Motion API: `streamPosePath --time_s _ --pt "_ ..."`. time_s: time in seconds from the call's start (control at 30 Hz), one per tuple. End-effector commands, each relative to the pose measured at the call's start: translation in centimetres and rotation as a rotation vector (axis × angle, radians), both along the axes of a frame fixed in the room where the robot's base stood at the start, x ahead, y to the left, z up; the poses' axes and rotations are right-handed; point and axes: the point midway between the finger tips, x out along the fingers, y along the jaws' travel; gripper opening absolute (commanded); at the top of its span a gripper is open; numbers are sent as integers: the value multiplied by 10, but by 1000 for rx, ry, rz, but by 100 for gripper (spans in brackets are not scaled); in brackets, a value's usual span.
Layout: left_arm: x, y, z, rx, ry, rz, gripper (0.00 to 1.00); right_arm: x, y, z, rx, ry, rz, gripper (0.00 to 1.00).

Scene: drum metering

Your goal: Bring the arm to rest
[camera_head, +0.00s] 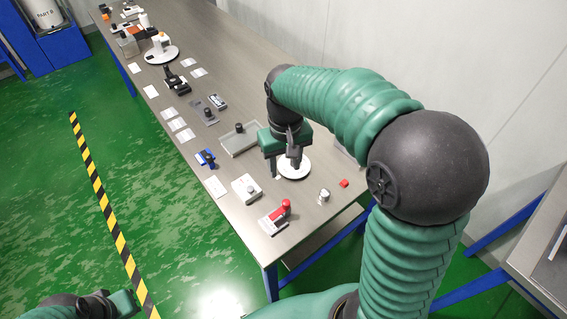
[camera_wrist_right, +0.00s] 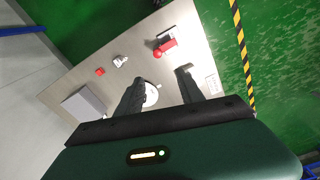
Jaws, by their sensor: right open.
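My right arm arches in from the right in the head view. Its gripper (camera_head: 281,162) points down over the near part of the long grey table (camera_head: 318,224). The gripper is open, with nothing seen between its fingers. A round white disc (camera_head: 296,174) lies below it. In the right wrist view the two dark fingers of the right gripper (camera_wrist_right: 161,77) stand apart, and the disc (camera_wrist_right: 153,96) shows between them, partly hidden by one finger. My left arm shows only at the bottom left of the head view, where a green and dark end part (camera_head: 122,302) is cut off; its jaw state is unclear.
More items line the table's far part. A wall runs along the right.

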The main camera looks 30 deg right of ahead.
Motion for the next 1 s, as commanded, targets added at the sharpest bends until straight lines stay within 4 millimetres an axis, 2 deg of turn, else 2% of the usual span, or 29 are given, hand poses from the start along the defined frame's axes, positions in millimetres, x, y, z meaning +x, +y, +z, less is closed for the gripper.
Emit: streamPosePath --time_s 0.23,0.3,0.37,0.5,0.63,0.73,1.0 --pt "0 0 0 0 0 -1 0 0 2 0 -1 -1 1 45" --pt "0 0 0 0 0 -1 0 -2 7 -6 -3 -7 12 45" --pt "0 0 0 0 0 -1 0 -10 18 -20 -4 -24 36 45" --pt "0 0 0 0 0 0 0 -44 49 -69 -9 -104 125 45" --pt "0 0 0 0 0 0 0 -74 67 -97 -11 -168 185 45" --pt "0 0 0 0 0 0 0 -82 71 -104 -11 -187 200 45" --pt "0 0 0 0 0 0 0 -82 71 -104 -11 -187 200 45"
